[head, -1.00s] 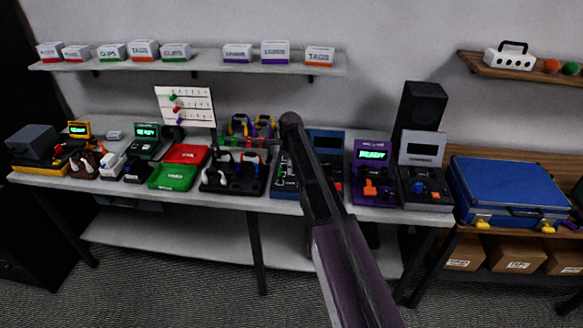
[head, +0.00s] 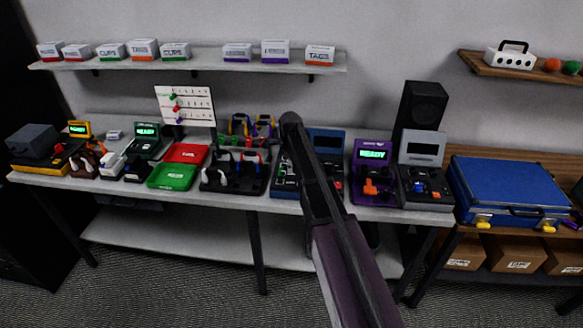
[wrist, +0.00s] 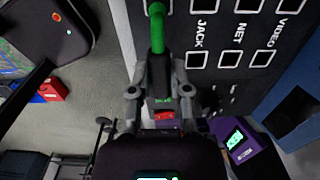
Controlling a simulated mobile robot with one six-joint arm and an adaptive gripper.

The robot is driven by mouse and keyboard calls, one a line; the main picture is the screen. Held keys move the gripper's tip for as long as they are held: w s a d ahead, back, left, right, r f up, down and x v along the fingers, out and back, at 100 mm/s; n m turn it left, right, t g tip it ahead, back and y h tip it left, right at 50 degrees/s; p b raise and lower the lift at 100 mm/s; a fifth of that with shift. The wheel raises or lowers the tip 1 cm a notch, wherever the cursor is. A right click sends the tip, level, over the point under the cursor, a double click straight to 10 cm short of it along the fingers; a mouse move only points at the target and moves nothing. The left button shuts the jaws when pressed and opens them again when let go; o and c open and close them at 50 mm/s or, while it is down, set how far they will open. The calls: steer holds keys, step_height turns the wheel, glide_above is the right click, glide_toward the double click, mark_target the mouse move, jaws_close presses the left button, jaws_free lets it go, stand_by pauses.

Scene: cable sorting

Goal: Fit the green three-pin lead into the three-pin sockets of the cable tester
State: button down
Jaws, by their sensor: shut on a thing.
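My gripper (wrist: 157,78) is shut on the dark plug body of the green lead (wrist: 157,25). In the wrist view its green cable end points toward the top of the picture, and small green lettering marks the plug. The dark panel (wrist: 218,72) beside and beyond it carries white-outlined sockets labelled JACK, NET and VIDEO; it looks like the cable tester. The plug's pins are hidden, and I cannot tell whether the plug touches the panel. In the head view my arm hides the gripper and lead and covers part of the panel-like device (head: 284,182) on the bench.
A purple device (head: 371,154) with a lit READY screen stands just right of my arm. A grey device (head: 422,152) and blue case (head: 510,190) are farther right. A black cable holder (head: 234,182) and green tray (head: 174,177) stand left. The bench is crowded.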

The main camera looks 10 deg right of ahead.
steer(key=c, duration=0.5)
jaws_free()
steer(key=o, duration=0.5)
steer(key=shift+r, duration=0.1)
steer(key=shift+r+p, duration=3.95)
steer(key=shift+p, duration=0.1)
